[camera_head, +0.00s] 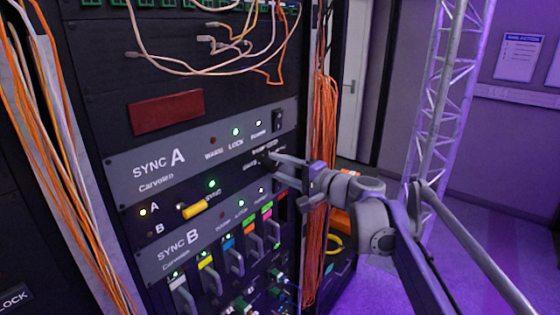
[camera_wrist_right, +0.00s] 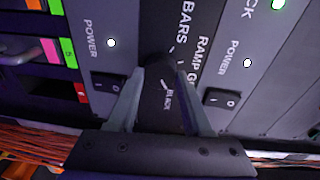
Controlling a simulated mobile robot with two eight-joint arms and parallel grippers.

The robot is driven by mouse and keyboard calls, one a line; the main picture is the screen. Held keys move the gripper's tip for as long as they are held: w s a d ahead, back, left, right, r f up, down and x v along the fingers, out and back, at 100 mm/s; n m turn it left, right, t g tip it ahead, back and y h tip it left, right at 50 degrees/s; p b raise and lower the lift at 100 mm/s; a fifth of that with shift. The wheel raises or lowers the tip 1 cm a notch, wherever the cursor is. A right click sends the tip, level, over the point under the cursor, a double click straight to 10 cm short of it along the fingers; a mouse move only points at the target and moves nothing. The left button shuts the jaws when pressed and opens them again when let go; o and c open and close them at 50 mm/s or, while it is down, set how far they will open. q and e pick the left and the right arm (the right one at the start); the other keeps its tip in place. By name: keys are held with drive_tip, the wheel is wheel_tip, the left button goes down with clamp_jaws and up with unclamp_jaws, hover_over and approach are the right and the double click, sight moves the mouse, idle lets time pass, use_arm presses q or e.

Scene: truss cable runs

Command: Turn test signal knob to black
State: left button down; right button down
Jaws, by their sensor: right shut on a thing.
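The test signal knob (camera_wrist_right: 160,72) is a dark round knob on the black strip between two grey panels. The labels BARS, RAMP and BLACK are printed around it in the right wrist view. My right gripper (camera_wrist_right: 158,85) is shut on the knob, one finger on each side. In the head view my right gripper (camera_head: 272,160) reaches in from the right to the strip between SYNC A and SYNC B, and hides most of the knob. I cannot tell for sure which label the knob points at. My left gripper is not in view.
The SYNC A panel (camera_head: 150,185) is above the strip and the SYNC B panel (camera_head: 160,262) below. A yellow lever (camera_head: 194,210) is left of the knob. Orange cables (camera_head: 320,200) hang along the rack's right edge. A truss tower (camera_head: 440,100) stands right; floor there is open.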

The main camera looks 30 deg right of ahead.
drive_tip(key=shift+d+m+p, duration=0.1)
drive_tip(key=shift+m+p, duration=0.4)
drive_tip(key=shift+m, duration=0.7)
drive_tip(key=shift+c, duration=1.6)
unclamp_jaws()
drive_tip(key=v, duration=1)
drive_tip(key=shift+s+d, duration=0.15)
drive_tip(key=shift+s, duration=0.25)
drive_tip(key=shift+r, duration=0.1)
